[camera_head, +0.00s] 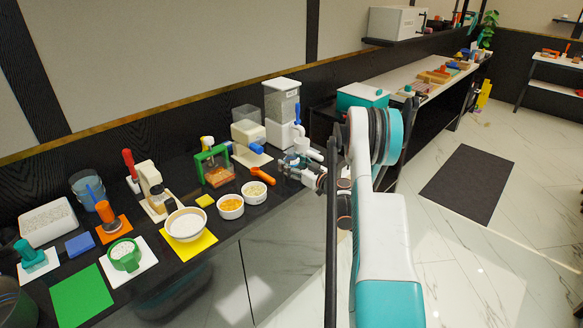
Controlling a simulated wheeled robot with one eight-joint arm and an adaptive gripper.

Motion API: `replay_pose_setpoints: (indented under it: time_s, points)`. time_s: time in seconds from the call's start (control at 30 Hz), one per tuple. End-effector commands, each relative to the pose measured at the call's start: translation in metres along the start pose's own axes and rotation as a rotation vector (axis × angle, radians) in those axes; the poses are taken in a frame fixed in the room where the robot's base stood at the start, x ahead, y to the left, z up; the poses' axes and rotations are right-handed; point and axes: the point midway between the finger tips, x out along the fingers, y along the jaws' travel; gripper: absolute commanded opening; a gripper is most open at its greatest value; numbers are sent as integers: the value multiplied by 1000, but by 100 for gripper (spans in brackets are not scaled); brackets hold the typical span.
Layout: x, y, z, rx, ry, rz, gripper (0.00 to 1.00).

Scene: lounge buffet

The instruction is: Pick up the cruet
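I cannot single out the cruet with certainty in this view. My gripper (284,168) is at the right end of the dark counter (235,228), low over its surface, beside the white dispenser with a clear upper part (282,103). A small pale and blue item (299,136) shows right behind my gripper, partly covered by it. I cannot tell whether the gripper touches it. The fingers are small and overlapped here, so their opening is unclear.
Left of my gripper are a white bowl of yellow food (230,207), another small bowl (255,192), an orange-handled tool (263,176) and a green-framed item (211,165). A teal box (362,97) stands behind my arm. Open floor lies to the right.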

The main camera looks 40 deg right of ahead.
Motion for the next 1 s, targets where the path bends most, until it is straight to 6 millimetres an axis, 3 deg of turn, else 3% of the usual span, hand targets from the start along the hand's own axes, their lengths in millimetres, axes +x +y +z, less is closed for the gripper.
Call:
replay_pose_setpoints:
  time_s: [0.03,0.17,0.47,0.67,0.87,1.0]
  points:
    - [0,0,0,0,0,0,39]
    - [0,0,0,0,0,0,12]
    - [0,0,-1,0,0,0,12]
    - [0,0,-14,0,0,0,12]
    - [0,0,-49,0,0,0,12]
    - [0,0,-88,0,0,0,12]
